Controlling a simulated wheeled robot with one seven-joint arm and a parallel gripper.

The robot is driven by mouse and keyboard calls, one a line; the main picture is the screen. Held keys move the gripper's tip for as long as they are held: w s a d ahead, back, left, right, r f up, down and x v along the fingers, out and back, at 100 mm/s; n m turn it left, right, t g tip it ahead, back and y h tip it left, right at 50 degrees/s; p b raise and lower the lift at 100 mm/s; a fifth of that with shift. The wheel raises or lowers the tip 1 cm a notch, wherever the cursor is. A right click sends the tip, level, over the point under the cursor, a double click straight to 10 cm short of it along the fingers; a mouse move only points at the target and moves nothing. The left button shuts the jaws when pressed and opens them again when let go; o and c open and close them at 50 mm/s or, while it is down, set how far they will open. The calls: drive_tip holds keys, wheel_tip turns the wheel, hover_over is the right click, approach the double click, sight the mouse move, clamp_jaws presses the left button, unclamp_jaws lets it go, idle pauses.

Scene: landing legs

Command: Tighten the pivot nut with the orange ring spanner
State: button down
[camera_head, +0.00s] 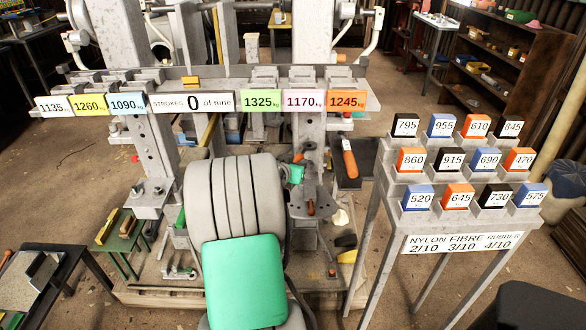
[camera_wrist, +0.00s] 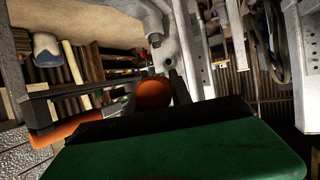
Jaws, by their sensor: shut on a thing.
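My gripper (camera_head: 297,172) is at the middle landing leg (camera_head: 308,135), largely hidden behind my grey and green arm in the head view. In the wrist view, my gripper (camera_wrist: 155,104) is shut on an orange piece (camera_wrist: 153,92), which I take to be the orange ring spanner. Its rounded orange end shows just beyond the dark green gripper body. The spanner's ring and the pivot nut cannot be made out, so I cannot tell whether they touch. Pale metal leg parts (camera_wrist: 165,50) stand close behind the orange piece.
Another orange handle (camera_head: 349,160) is just right of the leg, by a small dark shelf (camera_head: 357,178). A rack of numbered blocks (camera_head: 440,185) stands to the right. The sign (camera_head: 193,101) reads 0 of nine strokes. A green stool (camera_head: 122,238) stands at left.

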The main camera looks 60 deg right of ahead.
drive_tip(key=shift+a, duration=0.1)
idle(0.3)
drive_tip(key=shift+f+b, duration=0.3)
drive_tip(key=shift+b, duration=0.3)
wheel_tip(320, 180, down, 5)
drive_tip(key=b, duration=0.4)
drive_tip(key=shift+b, duration=0.35)
drive_tip(key=shift+b, duration=0.5)
drive_tip(key=shift+f+b, duration=1.2)
drive_tip(key=shift+w+m+g, duration=1.2)
drive_tip(key=shift+w+g, duration=0.15)
drive_tip(key=shift+g, duration=0.05)
